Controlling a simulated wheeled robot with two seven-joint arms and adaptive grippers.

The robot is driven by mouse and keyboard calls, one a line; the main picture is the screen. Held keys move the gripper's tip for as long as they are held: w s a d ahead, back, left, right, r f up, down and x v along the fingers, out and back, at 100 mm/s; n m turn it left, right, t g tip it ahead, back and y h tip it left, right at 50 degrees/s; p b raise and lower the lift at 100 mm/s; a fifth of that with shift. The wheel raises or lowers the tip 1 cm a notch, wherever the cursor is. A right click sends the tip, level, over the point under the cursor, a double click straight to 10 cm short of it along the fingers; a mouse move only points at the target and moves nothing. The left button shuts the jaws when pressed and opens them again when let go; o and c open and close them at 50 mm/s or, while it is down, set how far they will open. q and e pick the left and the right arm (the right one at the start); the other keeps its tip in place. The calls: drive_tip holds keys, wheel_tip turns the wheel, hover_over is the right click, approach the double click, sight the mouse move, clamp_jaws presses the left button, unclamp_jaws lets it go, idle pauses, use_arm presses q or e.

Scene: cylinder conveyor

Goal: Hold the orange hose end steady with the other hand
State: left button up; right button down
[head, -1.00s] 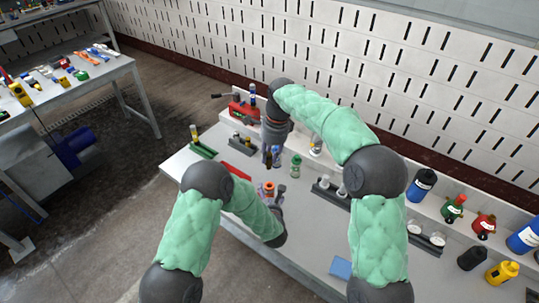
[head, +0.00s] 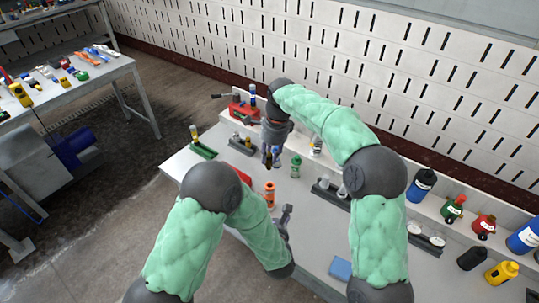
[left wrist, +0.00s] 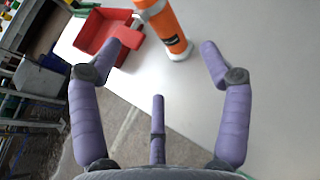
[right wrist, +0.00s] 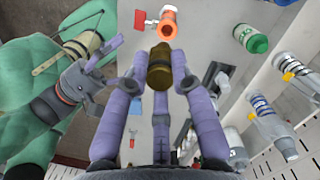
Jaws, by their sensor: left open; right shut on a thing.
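The orange hose end (head: 270,194) stands upright on the table in the head view. The left wrist view shows its orange body (left wrist: 168,24) with a pale band and base beyond the fingertips. My left gripper (head: 286,213) is open and empty, to the right of and below it in the head view, apart from it. My right gripper (head: 269,160) is shut on a brownish, brass-coloured piece (right wrist: 159,66), clearest in the right wrist view. In that view the orange piece (right wrist: 168,24) is beyond the held one, with a gap between them.
A red open tray (left wrist: 92,28) lies beside the orange piece. A green bottle-like piece (head: 296,167) stands right of my right gripper. Dark holders (head: 330,194) and several bottles (head: 421,185) line the right side. The table's front is mostly bare, with a blue block (head: 341,268).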

sight(270, 154)
drive_tip(key=shift+r+p, duration=0.3)
wheel_tip(270, 154, up, 5)
drive_tip(key=p, duration=0.4)
drive_tip(key=shift+f+p, duration=0.2)
drive_tip(key=shift+p, duration=0.2)
drive_tip(key=shift+f, duration=0.1)
